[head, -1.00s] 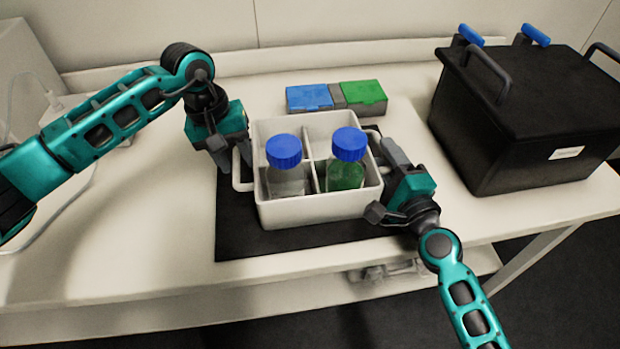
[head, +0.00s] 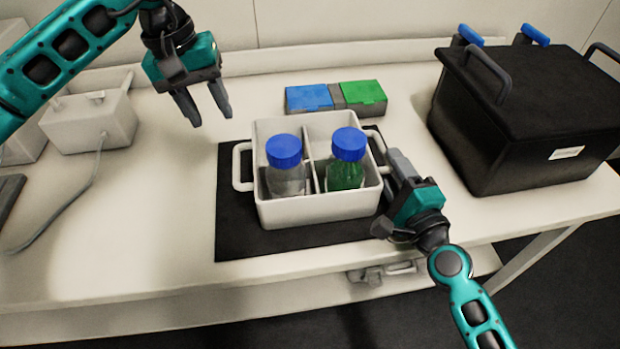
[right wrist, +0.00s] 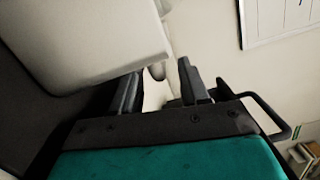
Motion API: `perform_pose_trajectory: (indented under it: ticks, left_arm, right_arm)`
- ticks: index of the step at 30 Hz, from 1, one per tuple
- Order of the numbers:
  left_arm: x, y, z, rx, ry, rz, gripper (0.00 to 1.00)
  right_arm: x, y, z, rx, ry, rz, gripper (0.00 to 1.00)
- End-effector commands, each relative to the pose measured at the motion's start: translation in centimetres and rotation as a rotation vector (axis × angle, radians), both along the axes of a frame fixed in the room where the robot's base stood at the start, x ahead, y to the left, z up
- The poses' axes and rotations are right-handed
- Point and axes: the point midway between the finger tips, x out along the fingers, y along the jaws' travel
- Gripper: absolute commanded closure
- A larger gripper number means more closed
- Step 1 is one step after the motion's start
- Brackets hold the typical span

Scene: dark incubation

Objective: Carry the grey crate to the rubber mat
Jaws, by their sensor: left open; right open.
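The light grey crate (head: 315,212) sits level on the black rubber mat (head: 240,240). It has a handle on each side and dividers inside. A blue-capped bottle of clear content (head: 286,180) and a blue-capped bottle of green content (head: 346,174) stand upright in its front compartments. My left gripper (head: 208,112) is open and empty, above the table and up-left of the crate's left handle (head: 238,168). My right gripper (head: 396,168) is open beside the crate's right handle, which it partly hides. The right wrist view shows the crate's wall (right wrist: 85,40) beside the open fingers (right wrist: 158,85).
A blue and green lidded box (head: 335,97) lies behind the crate. A large black box (head: 520,125) with handles stands at the right. A white device (head: 92,122) with a cable is at the left. The table between it and the mat is clear.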

Motion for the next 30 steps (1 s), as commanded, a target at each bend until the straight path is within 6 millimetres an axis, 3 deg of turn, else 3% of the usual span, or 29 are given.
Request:
perform_pose_trajectory:
  ticks: [6,13,19,30]
  left_arm:
    - [0.0,0.0,0.0,0.000,0.000,0.000,0.55]
    - [0.0,0.0,-0.1,0.000,0.000,0.000,0.55]
    - [0.0,0.0,-0.1,0.000,0.000,0.000,0.55]
    - [0.0,0.0,-0.1,0.000,0.000,0.000,0.55]
  right_arm:
    - [-4.6,-1.5,-0.2,-0.006,0.003,0.005,0.55]
    - [-7.7,-2.5,-0.3,-0.003,0.004,0.003,0.55]
    - [-8.7,-2.9,-0.2,-0.001,0.000,0.001,0.55]
    - [-8.8,-2.9,-0.2,0.000,0.000,0.001,0.55]
